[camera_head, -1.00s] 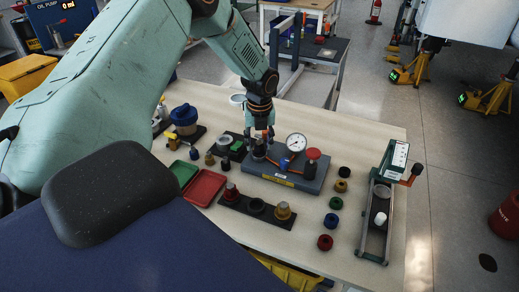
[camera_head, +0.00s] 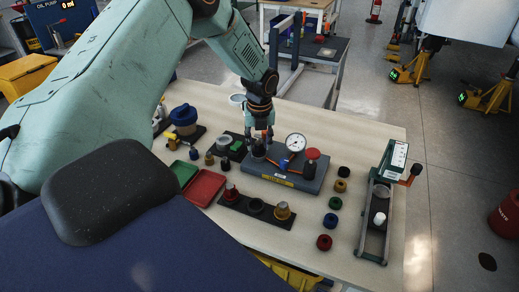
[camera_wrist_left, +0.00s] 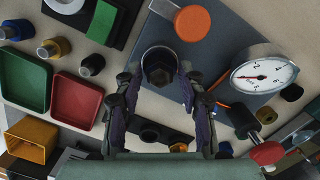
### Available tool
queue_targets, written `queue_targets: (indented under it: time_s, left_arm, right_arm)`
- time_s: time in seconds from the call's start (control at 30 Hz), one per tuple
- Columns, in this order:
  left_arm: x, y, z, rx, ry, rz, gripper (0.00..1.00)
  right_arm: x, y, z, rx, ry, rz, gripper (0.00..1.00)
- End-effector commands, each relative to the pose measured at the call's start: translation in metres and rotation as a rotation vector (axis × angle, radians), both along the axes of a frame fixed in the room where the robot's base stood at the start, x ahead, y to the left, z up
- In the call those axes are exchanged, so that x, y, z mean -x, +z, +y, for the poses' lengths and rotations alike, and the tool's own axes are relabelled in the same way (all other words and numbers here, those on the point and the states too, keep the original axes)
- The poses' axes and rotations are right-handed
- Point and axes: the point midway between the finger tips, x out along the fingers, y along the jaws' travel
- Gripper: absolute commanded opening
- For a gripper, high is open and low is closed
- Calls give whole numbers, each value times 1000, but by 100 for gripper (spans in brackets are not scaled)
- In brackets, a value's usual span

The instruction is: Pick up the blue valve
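A small fitting with a blue collar (camera_head: 194,153), likely the blue valve, stands on the bench left of the grey gauge block. It shows at the far left edge of the left wrist view (camera_wrist_left: 12,31). My left gripper (camera_head: 262,138) hangs over the gauge block (camera_head: 270,172), right of that fitting and apart from it. In the left wrist view its two fingers (camera_wrist_left: 160,98) are spread, with nothing held. A dark round stud (camera_wrist_left: 158,65) on the block shows between or just beyond the fingertips; I cannot tell which. My right gripper is not in view.
A dial gauge (camera_head: 295,143) and red knob (camera_head: 312,154) rise close to the gripper's right. Yellow (camera_wrist_left: 52,48) and black (camera_wrist_left: 92,64) collared fittings stand beside the blue one. Green (camera_head: 184,172) and red (camera_head: 206,188) trays lie in front.

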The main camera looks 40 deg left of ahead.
Motion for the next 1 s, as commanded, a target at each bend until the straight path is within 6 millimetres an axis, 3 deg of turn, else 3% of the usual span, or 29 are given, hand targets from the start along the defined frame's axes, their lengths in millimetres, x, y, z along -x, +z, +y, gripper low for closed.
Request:
queue_targets:
  time_s: [0.4,1.0]
  left_arm:
    - [0,0,0,0,0,0,1]
    - [0,24,0,1,0,-1,0]
  right_arm:
    - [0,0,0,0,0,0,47]
    - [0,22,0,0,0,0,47]
